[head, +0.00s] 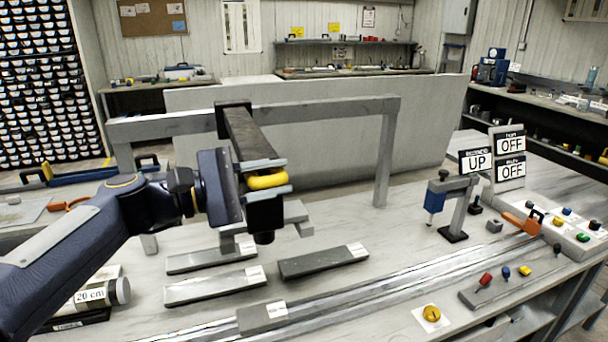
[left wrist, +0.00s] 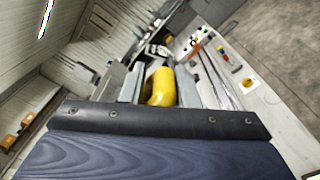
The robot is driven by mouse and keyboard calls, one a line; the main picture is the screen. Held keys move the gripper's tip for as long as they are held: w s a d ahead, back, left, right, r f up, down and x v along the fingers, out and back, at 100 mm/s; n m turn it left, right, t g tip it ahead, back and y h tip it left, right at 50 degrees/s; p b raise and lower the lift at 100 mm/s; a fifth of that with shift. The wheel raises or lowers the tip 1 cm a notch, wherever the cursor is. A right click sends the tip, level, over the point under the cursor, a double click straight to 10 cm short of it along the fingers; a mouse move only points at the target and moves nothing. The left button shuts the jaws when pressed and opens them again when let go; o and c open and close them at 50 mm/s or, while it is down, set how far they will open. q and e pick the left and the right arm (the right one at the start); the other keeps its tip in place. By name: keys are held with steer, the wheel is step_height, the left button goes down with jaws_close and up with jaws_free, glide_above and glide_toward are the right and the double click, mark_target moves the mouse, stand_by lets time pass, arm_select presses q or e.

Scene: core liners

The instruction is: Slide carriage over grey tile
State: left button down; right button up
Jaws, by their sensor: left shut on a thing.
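The carriage (head: 246,135) is a dark crossbar on the grey gantry rail (head: 330,108), with a black lower block (head: 265,215) and a yellow handle (head: 267,180). My left gripper (head: 268,177) is shut on the yellow handle, which also shows in the left wrist view (left wrist: 160,88). Below lie two lighter grey tiles (head: 212,257) (head: 210,287) at left and a darker grey tile (head: 323,261) at right, each with a white label. In the picture the black block hangs near the gap between them. I cannot tell which tile it is exactly over. My right gripper is not in view.
A metal track with a grey block (head: 263,318) runs along the table front. A 20 cm tube (head: 95,296) lies at left beside my arm.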

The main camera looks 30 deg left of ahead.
arm_select(q)
steer(key=shift+s+a+f, duration=0.25)
steer(key=shift+s+a, duration=0.05)
steer(key=shift+s, duration=0.15)
steer(key=shift+s+a+f, duration=0.25)
steer(key=shift+s, duration=0.2)
steer(key=c, duration=1.3)
jaws_free()
steer(key=shift+o, duration=0.2)
steer(key=shift+r, duration=0.1)
steer(key=shift+r, duration=0.1)
steer(key=b+v, duration=0.1)
steer(key=v, duration=0.7)
steer(key=shift+w, duration=0.1)
